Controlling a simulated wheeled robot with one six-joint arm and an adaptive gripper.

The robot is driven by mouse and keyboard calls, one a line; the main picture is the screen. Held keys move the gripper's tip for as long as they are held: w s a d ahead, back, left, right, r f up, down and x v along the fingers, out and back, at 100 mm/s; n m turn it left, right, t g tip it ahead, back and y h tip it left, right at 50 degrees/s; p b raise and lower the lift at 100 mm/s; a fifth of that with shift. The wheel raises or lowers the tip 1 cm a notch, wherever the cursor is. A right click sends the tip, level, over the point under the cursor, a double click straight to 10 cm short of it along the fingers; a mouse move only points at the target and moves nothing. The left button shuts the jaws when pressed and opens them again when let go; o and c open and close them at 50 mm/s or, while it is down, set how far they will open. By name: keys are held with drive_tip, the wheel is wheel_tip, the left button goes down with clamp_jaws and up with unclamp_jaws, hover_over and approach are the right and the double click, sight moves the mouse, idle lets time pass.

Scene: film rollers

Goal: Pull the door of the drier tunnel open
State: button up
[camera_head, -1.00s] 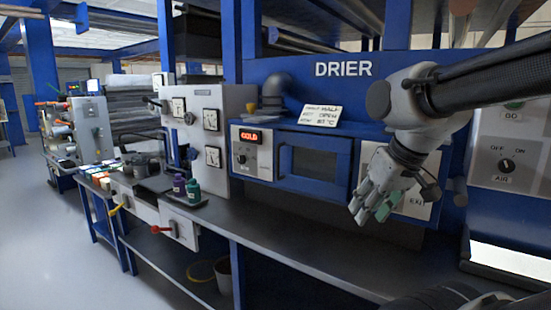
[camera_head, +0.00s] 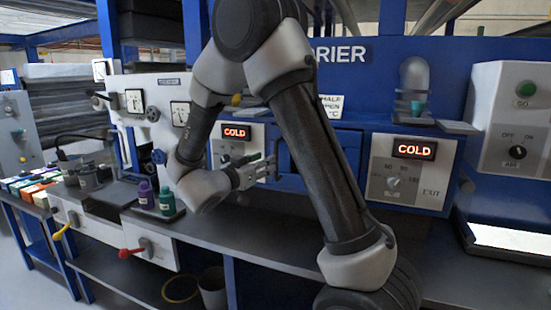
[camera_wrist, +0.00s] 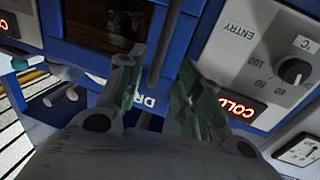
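The drier tunnel's blue door (camera_wrist: 78,48) has a dark window (camera_wrist: 105,20) and shows in the upside-down wrist view. In the head view my arm hides most of the door, and a strip of it (camera_head: 285,160) shows beside my gripper. A dark upright bar (camera_wrist: 166,45), seemingly the handle, runs along the door edge nearest the entry panel. My gripper (camera_wrist: 162,66) is open, one finger on each side of the bar, with visible gaps. In the head view my gripper (camera_head: 262,170) is at the door's left edge. I cannot tell how deep the bar sits between the fingers. The door looks shut.
The entry panel (camera_wrist: 262,55) with a knob and COLD display is close beside one finger. The exit panel (camera_head: 405,172) stands to the right. Purple and green bottles (camera_head: 146,194) stand left on the dark bench (camera_head: 230,225). The bench before the door is mostly clear.

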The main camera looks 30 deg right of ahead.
hover_over(276, 176)
drive_tip(key=shift+w+d, duration=0.15)
drive_tip(key=shift+w, duration=0.25)
clamp_jaws()
